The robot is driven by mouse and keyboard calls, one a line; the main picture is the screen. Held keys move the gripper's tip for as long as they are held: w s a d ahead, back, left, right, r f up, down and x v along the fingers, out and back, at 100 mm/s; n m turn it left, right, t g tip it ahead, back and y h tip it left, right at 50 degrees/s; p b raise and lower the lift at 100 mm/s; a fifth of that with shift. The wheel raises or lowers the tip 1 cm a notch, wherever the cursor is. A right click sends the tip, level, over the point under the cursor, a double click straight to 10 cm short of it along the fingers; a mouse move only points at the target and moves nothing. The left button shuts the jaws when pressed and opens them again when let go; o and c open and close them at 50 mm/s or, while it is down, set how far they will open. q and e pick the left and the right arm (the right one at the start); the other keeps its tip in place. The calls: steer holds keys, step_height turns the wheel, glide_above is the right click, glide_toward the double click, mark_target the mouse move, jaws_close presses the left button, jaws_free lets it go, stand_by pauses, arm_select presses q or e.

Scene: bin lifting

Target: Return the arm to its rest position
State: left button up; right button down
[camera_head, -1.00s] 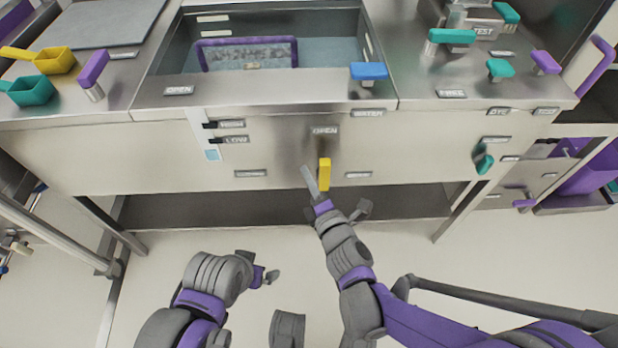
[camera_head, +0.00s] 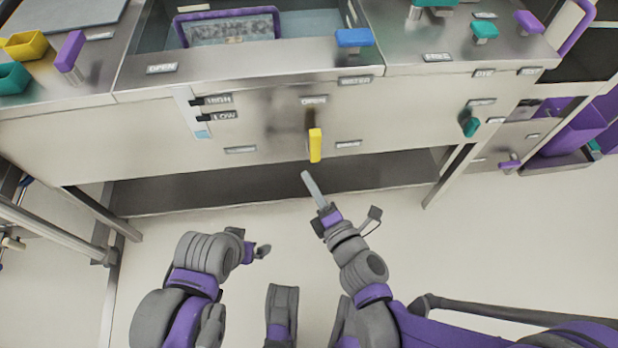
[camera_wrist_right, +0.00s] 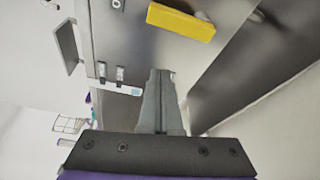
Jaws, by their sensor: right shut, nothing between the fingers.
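My right gripper (camera_head: 312,186) is shut and empty in the head view. It is below and apart from the yellow handle (camera_head: 315,145) on the front of the steel sink unit. In the right wrist view, my right gripper's fingers (camera_wrist_right: 160,90) are together, and the yellow handle (camera_wrist_right: 181,21) is above and to the right of them. My left gripper (camera_head: 262,250) is at the lower left in the head view, above the floor; its fingers are too small and turned to tell open from shut.
The steel unit's front panel (camera_head: 240,130) spans the view, with a dark lower shelf (camera_head: 230,185) beneath it. A basin with a purple-handled basket (camera_head: 230,28) is set in the top. A table leg (camera_head: 448,178) stands right of the right gripper. The pale floor (camera_head: 500,240) is clear there.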

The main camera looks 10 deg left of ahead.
stand_by(0.3)
steer(key=s+d+f+m+g+h, duration=0.3)
steer(key=s+d+m+g+h, duration=0.3)
steer(key=d+m, duration=0.7)
steer(key=s+d+f+m+g+h, duration=0.35)
steer(key=s+d+m, duration=0.55)
steer(key=m, duration=0.6)
arm_select(q)
step_height(320, 180, up, 26)
steer(key=w+t+p, duration=0.1)
steer(key=p, duration=2.1)
steer(key=shift+p, duration=0.4)
arm_select(e)
step_height(320, 180, up, 26)
steer(key=w+d, duration=0.1)
steer(key=w, duration=0.1)
steer(key=shift+d+n+t, duration=0.15)
steer(key=shift+n+t, duration=0.15)
steer(key=shift+t, duration=0.15)
